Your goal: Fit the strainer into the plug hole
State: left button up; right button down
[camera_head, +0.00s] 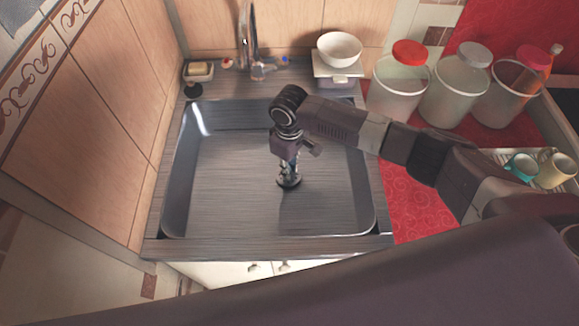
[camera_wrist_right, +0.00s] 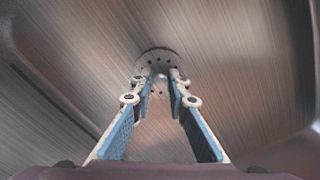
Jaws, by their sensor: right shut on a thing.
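My right gripper (camera_head: 287,172) points down into the sink (camera_head: 225,185), near the middle of its floor. In the right wrist view, its fingers (camera_wrist_right: 157,86) reach to a round, dark metal strainer (camera_wrist_right: 157,55) with small holes, and they are shut on its middle. In the head view, only the dark rim of the strainer (camera_head: 288,183) shows below the fingertips. The plug hole cannot be made out apart from the strainer. Whether the strainer is seated or just above the floor I cannot tell. My left gripper is not in view.
A tap (camera_head: 245,40) stands behind the sink, with a soap dish (camera_head: 199,72) to its left and a white bowl (camera_head: 339,48) to its right. Several lidded jars and two mugs stand on the right. The basin around the gripper is otherwise clear.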

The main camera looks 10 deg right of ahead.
jog(key=shift+f+p, duration=0.3)
jog(key=shift+f, duration=0.3)
dwell(1.0)
jog(key=c, duration=1.8)
grip_release()
jog(key=shift+r, duration=0.15)
jog(key=shift+r+p, duration=3.9)
jog(key=shift+p, duration=0.4)
